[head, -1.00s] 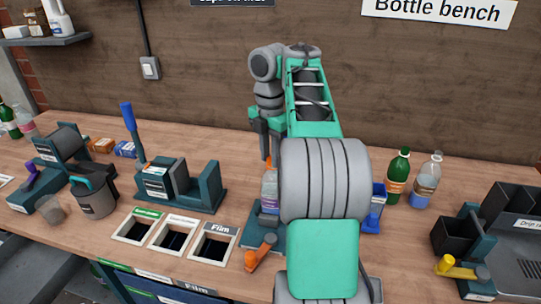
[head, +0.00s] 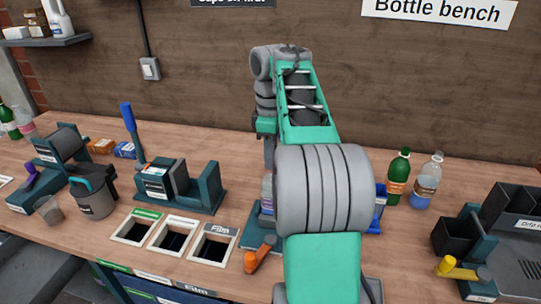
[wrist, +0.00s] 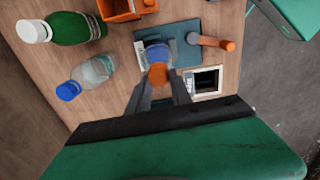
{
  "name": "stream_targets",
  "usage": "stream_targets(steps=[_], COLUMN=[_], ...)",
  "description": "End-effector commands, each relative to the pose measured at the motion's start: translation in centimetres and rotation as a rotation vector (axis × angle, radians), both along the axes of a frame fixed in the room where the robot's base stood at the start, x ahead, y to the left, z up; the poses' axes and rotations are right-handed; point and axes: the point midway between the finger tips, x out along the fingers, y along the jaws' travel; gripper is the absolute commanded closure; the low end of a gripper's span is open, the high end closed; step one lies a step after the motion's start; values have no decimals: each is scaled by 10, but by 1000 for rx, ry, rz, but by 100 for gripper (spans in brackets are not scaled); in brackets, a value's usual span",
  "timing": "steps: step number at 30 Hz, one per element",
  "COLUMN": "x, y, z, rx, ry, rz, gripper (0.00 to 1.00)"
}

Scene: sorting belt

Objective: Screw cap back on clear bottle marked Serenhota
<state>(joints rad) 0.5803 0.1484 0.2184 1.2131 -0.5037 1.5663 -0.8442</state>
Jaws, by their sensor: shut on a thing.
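In the wrist view, my gripper (wrist: 158,82) is shut on an orange cap (wrist: 158,72). The clear bottle (wrist: 157,51) stands upright in a dark teal clamp fixture (wrist: 183,50), directly under or behind the cap from this angle. I cannot tell whether the cap touches the bottle's neck. In the head view, the bottle (head: 266,189) is mostly hidden behind my arm, and my gripper (head: 269,155) points down above it. The fixture's orange handle (head: 262,254) sticks out at the front. The label is too small to read.
A green bottle (head: 398,177) and another clear bottle (head: 426,180) stand right of my arm. Left of the fixture are the bench openings (head: 212,246) and a press with a blue lever (head: 130,118). Black bins (head: 455,238) stand at the far right.

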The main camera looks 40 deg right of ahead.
Motion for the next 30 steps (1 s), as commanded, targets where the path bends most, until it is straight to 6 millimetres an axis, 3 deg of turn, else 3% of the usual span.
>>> stream_targets(steps=[8, 15, 23, 29, 30], x=[-1, -1, -1, -2, -1], y=[0, 1, 0, 1, 1], z=[-1, -1, -1, 1, -2], rx=[2, 1, 2, 1, 1], ry=[7, 8, 7, 9, 9], rz=[-59, -486, -518, -806, -809], gripper=[100, 100, 100, 100, 72])
